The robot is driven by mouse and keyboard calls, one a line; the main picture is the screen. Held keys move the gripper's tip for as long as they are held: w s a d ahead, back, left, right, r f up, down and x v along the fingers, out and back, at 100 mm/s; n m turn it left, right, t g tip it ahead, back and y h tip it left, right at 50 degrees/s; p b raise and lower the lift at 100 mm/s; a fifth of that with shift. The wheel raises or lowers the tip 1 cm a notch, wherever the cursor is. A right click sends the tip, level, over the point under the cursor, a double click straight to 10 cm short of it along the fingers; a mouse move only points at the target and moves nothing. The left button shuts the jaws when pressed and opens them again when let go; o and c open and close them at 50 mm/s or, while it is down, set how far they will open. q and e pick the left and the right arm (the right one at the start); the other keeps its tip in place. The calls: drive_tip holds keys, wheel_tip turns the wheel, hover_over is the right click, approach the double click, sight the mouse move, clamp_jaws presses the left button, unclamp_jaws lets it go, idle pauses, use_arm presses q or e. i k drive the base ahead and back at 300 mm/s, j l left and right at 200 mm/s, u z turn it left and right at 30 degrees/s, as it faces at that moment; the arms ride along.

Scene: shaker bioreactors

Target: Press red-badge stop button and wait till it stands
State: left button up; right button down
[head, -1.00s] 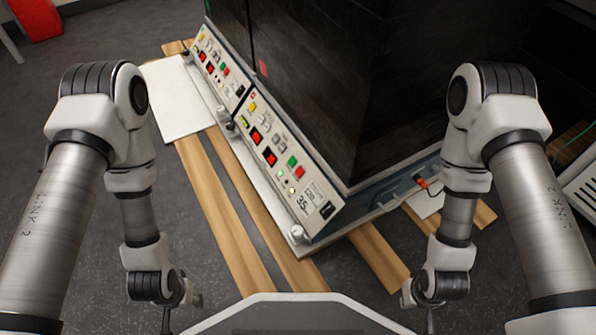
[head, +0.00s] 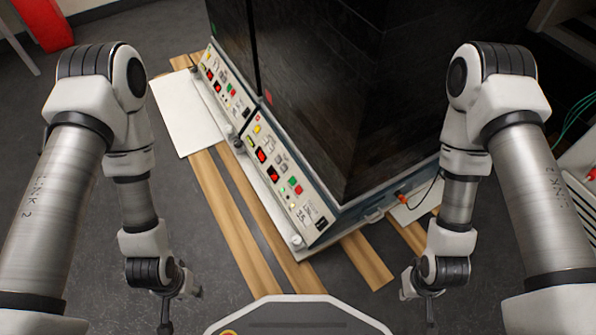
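Two dark shaker units stand side by side, each with a sloped white control panel. The nearer unit (head: 350,100) carries a red badge (head: 268,97) on its dark front. Its panel (head: 262,185) has red displays, a green button (head: 292,181) and a red button (head: 298,190) beside it. The farther panel (head: 226,88) has similar buttons, too small to read. Whether anything inside moves is hidden by the dark covers. My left gripper (head: 166,322) hangs low at left and my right gripper (head: 429,308) low at right, both away from the panels; their finger openings are unclear.
The units stand over wooden slats (head: 232,225) on a grey floor. A white board (head: 183,115) lies left of the farther panel. An orange plug and cable (head: 401,196) sit at the nearer unit's right side. A red object (head: 42,22) stands far left.

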sight(298, 190)
drive_tip(key=k+j+z, duration=0.15)
drive_tip(key=j, duration=0.25)
drive_tip(key=k+j+z, duration=0.1)
drive_tip(key=j, duration=0.3)
drive_tip(key=i+j+z, duration=0.15)
drive_tip(key=j, duration=0.2)
drive_tip(key=i+j+z, duration=0.15)
drive_tip(key=j, duration=0.25)
drive_tip(key=i+j+z, duration=0.15)
drive_tip(key=j, duration=0.25)
drive_tip(key=j+z, duration=0.15)
drive_tip(key=j, duration=0.2)
